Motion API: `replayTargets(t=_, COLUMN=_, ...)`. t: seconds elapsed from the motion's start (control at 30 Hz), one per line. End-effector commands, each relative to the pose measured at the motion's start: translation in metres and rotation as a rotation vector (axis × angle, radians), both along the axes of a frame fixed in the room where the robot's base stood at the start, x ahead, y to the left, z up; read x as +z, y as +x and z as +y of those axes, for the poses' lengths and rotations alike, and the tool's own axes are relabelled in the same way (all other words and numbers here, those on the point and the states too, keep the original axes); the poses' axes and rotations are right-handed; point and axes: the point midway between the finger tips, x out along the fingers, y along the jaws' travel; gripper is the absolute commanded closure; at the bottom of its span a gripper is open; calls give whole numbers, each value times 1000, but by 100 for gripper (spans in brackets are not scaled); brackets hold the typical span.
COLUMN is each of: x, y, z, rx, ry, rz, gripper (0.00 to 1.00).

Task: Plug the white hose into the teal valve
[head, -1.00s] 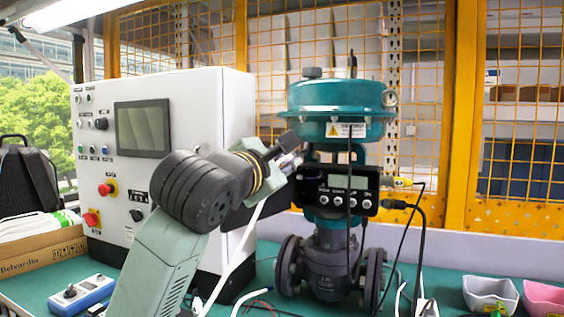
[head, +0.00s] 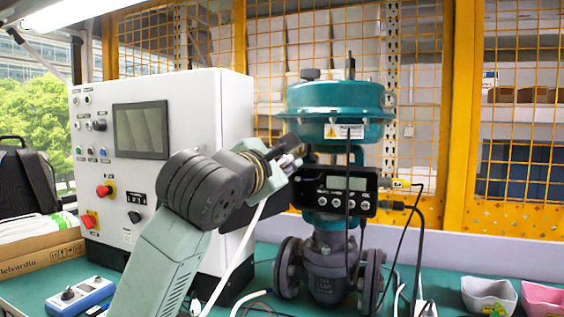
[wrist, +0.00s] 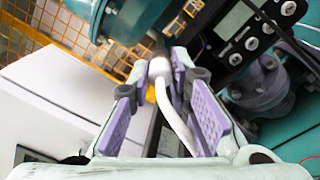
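The teal valve (head: 335,101) stands upright at the centre right in the head view, with a black positioner box (head: 345,190) on its front. Its teal body also fills the top left of the wrist view (wrist: 138,17). My gripper (head: 287,153) is just left of the valve, close to the positioner's upper left corner. In the wrist view its purple-padded fingers (wrist: 160,65) are shut around the white hose's end fitting. The white hose (wrist: 173,118) runs back between the fingers and hangs to the table in the head view (head: 236,268). Whether the hose tip touches the valve is hidden.
A white control cabinet (head: 215,120) stands behind and left of my arm. Black cables (head: 417,215) hang right of the valve. A blue-white device (head: 80,296) lies at the left, and grey (head: 488,294) and pink (head: 543,298) bins at the right. A yellow mesh fence stands behind.

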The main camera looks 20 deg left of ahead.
Motion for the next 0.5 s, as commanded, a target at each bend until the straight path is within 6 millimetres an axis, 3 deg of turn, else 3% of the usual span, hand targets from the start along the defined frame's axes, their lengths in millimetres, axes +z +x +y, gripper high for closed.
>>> replayTargets(t=0.27, x=0, y=0, z=0, rx=0, ry=0, rz=0, gripper=62)
replayTargets(t=0.5, x=0, y=0, z=0, rx=-1, ry=0, rz=1, gripper=61)
